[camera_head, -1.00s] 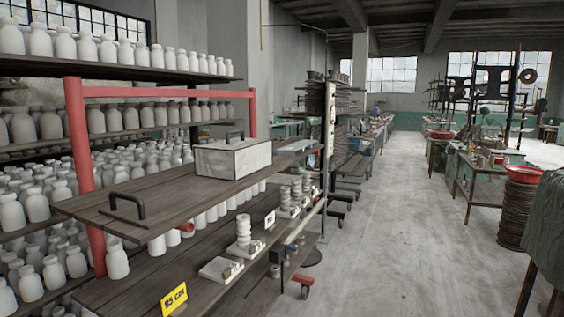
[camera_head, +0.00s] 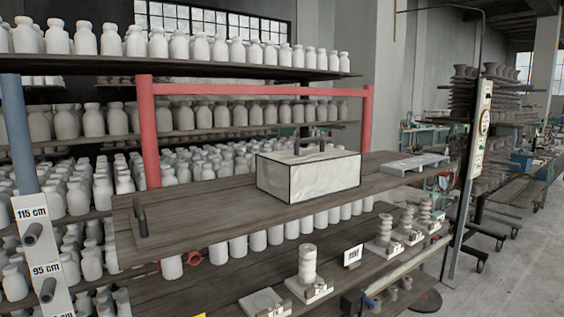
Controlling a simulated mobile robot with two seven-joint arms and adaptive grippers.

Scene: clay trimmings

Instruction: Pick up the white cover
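The white cover (camera_head: 309,175) is a box-shaped piece with dark edges and a dark handle (camera_head: 309,143) on top. It sits on a dark wooden board (camera_head: 190,215), right of the middle of the view. The board has a dark handle (camera_head: 140,221) at its left end. Whether anything is under the cover is hidden. Neither of my grippers shows in the head view.
A lower shelf holds small stacked pieces on white bases (camera_head: 308,290). A post with height labels (camera_head: 35,250) stands at the left. Free floor (camera_head: 500,285) lies at the right.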

